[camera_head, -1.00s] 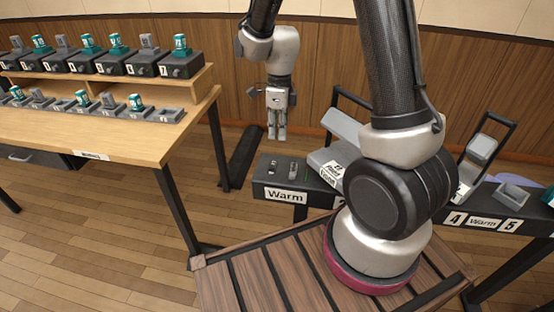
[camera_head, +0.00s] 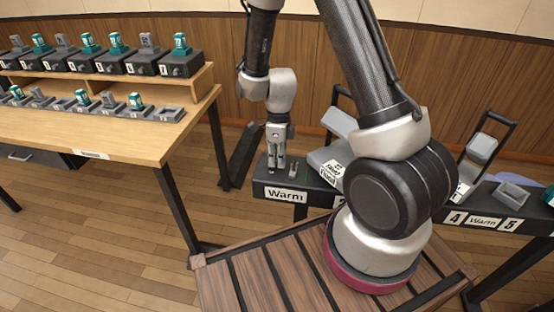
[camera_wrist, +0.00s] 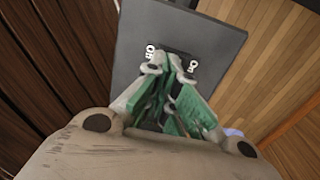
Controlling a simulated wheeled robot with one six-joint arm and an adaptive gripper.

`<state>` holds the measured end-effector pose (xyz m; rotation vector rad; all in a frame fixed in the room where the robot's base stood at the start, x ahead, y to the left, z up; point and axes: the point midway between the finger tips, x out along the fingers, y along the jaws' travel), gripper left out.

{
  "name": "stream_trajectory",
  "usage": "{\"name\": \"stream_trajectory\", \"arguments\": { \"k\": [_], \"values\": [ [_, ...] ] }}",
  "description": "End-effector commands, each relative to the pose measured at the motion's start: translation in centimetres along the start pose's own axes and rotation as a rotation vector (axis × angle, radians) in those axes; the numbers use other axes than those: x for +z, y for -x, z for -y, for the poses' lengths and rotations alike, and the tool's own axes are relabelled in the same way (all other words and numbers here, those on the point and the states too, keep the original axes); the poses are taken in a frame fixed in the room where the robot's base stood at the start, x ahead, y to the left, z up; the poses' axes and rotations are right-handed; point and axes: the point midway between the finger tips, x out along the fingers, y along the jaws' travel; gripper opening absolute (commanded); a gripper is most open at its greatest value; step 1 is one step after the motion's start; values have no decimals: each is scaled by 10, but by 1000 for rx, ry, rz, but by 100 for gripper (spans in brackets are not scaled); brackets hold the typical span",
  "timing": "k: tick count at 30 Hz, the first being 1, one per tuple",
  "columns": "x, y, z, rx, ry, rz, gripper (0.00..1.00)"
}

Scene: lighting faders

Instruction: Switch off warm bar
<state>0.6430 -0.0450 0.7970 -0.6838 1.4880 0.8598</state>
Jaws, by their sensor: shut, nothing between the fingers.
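The dark bar (camera_head: 316,196) with the white label "Warm" (camera_head: 285,195) stands at the middle of the head view. A small grey switch-like piece (camera_head: 294,170) sits on its top, right of my gripper. My gripper (camera_head: 274,170) is shut and empty, pointing down at the left part of the bar top. It hides the left piece there; I cannot tell whether it touches. In the wrist view my green-padded fingers (camera_wrist: 171,70) meet over a dark plate on a grey top (camera_wrist: 205,35). White marks (camera_wrist: 150,50) show beside the fingertips.
Grey tilted parts (camera_head: 325,160) stand on the bar right of the gripper. A second label "Warm" (camera_head: 485,222) lies between 4 and 5 at the right. A wooden table (camera_head: 120,135) with rows of numbered units is at the left.

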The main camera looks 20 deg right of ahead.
Motion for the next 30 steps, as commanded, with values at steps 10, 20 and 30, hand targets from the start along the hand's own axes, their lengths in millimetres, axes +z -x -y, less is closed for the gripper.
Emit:
{"name": "stream_trajectory", "arguments": {
  "k": [10, 20, 30],
  "values": [
    [-1, -7, -2, 3, -1, -2, 0],
    [0, -4, 10, 0, -1, -1, 0],
    [0, -2, 14, 1, 0, -1, 0]
  ]
}}
